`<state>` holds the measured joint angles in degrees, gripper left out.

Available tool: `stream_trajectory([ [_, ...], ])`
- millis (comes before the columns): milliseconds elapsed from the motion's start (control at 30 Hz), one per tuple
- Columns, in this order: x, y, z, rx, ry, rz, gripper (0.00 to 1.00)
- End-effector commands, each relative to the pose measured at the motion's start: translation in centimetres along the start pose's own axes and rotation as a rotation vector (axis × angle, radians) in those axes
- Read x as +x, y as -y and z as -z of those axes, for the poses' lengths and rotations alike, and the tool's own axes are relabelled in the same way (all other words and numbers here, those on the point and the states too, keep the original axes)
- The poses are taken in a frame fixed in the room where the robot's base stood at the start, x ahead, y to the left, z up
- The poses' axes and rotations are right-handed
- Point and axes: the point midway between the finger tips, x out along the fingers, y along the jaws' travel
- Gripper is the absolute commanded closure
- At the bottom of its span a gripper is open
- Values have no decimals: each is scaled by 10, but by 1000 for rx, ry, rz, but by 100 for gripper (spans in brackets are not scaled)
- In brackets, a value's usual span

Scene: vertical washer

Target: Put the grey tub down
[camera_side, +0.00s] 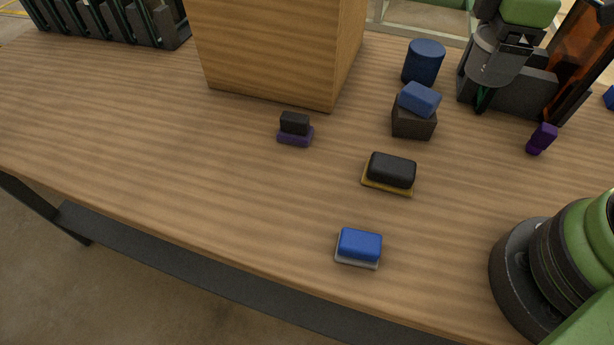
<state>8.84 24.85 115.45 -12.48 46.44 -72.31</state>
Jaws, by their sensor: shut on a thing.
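My gripper (518,42) is at the top right, below a green link of my arm. It is shut on the grey tub (490,66), a rounded grey piece with a dark lower rim. The tub is in front of a dark grey block-like base (520,94). I cannot tell from this view whether the tub touches anything below it. The fingertips are small and partly hidden.
A blue cylinder (423,62) stands left of the tub. A blue block (420,98) lies tilted on a dark block (413,122). A purple piece (541,138), an orange see-through panel (583,50) and a wooden box (275,55) are nearby. The table's left (130,130) is clear.

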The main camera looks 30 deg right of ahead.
Motion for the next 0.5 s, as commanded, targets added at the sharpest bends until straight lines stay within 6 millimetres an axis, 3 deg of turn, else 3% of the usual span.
stream_trajectory([
  [167, -1, -2, 65, -244, 4, -2, 45],
  [267, -1, 9, 113, -421, 7, -2, 45],
  [367, -1, 32, 163, -608, 9, -3, 45],
  [500, 0, 80, 225, -861, 9, -4, 45],
])
